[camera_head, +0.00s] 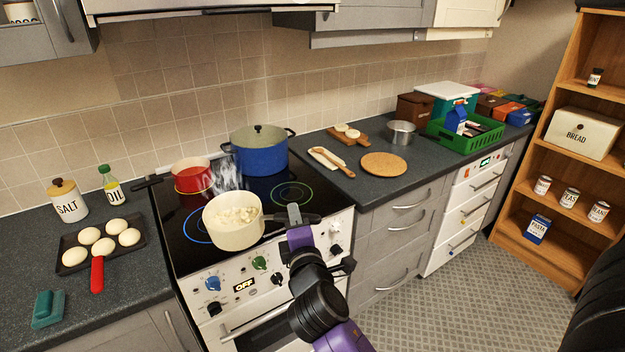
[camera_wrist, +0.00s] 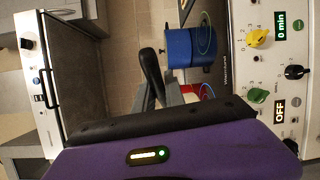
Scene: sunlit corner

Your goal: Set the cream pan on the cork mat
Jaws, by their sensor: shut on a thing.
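The cream pan (camera_head: 233,234) is at the front of the black hob, upright, with pale lumpy food in it and steam behind it. It overlaps the blue-lit burner ring; I cannot tell whether it rests on the glass or is just above it. My gripper (camera_head: 295,216) is shut on the pan's handle, to the right of the pan. The round cork mat (camera_head: 384,164) lies bare on the counter right of the hob. In the wrist view the pan is not clearly visible.
A blue lidded pot (camera_head: 259,157) and a red pan (camera_head: 191,178) stand on the back of the hob. A spoon rest with wooden spoon (camera_head: 330,160), a board with food (camera_head: 348,134) and a metal pot (camera_head: 401,133) surround the mat. A green crate (camera_head: 464,139) stands beyond.

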